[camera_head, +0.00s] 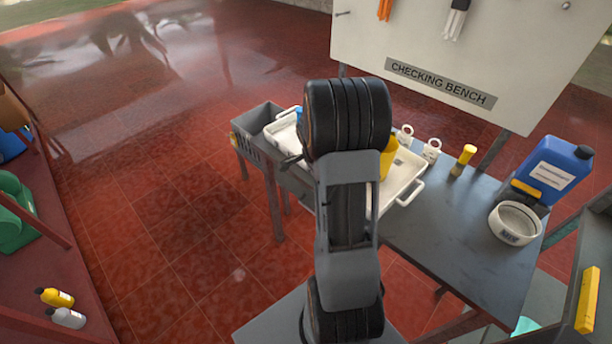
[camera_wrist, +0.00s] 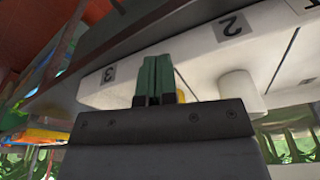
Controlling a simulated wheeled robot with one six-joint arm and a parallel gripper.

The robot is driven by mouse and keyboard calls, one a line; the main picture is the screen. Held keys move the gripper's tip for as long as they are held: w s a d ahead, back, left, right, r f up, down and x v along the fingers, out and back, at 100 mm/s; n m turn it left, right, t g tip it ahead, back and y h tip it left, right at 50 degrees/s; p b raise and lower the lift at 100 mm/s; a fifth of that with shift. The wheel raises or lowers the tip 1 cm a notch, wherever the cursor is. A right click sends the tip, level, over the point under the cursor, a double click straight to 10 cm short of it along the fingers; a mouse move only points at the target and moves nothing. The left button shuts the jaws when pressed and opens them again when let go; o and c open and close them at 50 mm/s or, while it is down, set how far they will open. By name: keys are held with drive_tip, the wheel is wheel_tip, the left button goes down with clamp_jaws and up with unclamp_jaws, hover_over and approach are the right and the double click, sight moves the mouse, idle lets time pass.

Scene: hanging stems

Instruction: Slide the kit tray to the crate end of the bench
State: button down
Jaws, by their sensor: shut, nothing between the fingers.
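The white kit tray (camera_head: 407,176) lies on the grey bench (camera_head: 440,230). Its right handle and right rim show, and part of its left end shows near the grey crate (camera_head: 262,118). My arm hides its middle. A yellow item (camera_head: 388,158) stands in the tray and a blue item (camera_head: 299,114) shows at its left end. In the wrist view a white numbered surface, apparently the tray (camera_wrist: 190,52), lies close beyond my gripper (camera_wrist: 154,65). The green fingers are shut together and empty. Whether they touch the tray I cannot tell. In the head view my arm hides the gripper.
Two white ring-handled pieces (camera_head: 432,151) and a yellow-topped item (camera_head: 464,160) stand behind the tray. A blue jug (camera_head: 553,170) and a white bowl (camera_head: 515,223) occupy the right end. The bench between tray and bowl is clear. The sign board (camera_head: 450,60) rises behind.

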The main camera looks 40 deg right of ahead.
drive_tip(key=d, duration=0.2)
drive_tip(key=shift+s+d+r+p, duration=0.1)
drive_tip(key=shift+s+d+p, duration=0.2)
drive_tip(key=shift+d, duration=0.1)
drive_tip(key=shift+f+p, duration=0.3)
drive_tip(key=shift+p, duration=0.1)
drive_tip(key=shift+f+b, duration=0.6)
drive_tip(key=shift+b, duration=0.1)
